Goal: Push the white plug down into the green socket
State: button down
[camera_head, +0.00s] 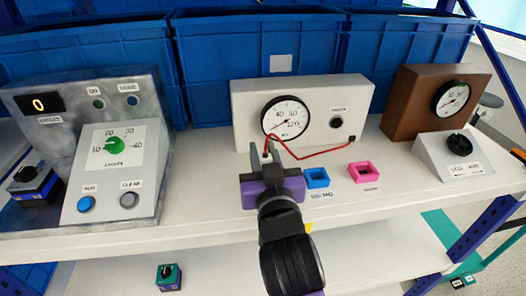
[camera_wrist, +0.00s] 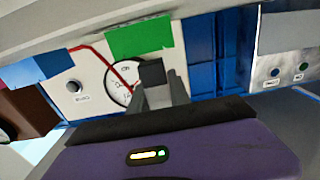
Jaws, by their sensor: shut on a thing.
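The white plug (camera_head: 267,157) shows only as a small pale bit at my fingertips in the head view, with a red cable rising from it. My gripper (camera_head: 268,166) is shut on it, in front of the white gauge box (camera_head: 352,97). The green socket is hidden behind my gripper in the head view. In the wrist view a green block (camera_wrist: 140,37), which looks like the socket, lies beyond my dark fingers (camera_wrist: 158,85). The plug is hidden there, so I cannot tell whether it touches the socket.
The blue socket (camera_head: 317,178) and pink socket (camera_head: 364,172) stand to the right of my gripper. The red cable (camera_head: 312,157) runs to the gauge box. A grey control panel (camera_head: 112,172) stands left; a brown gauge box (camera_head: 411,100) stands right. Blue crates (camera_head: 255,50) close the back.

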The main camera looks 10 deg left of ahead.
jog(key=shift+f+b, duration=1.25)
jog(key=shift+f, duration=0.35)
dwell(0.3)
jog(key=c, duration=1.1)
grip_release()
jog(key=b+v, duration=0.1)
jog(key=v, duration=0.6)
jog(key=shift+s, duration=0.15)
jog(key=shift+s+d, duration=0.1)
jog(key=shift+s, duration=0.15)
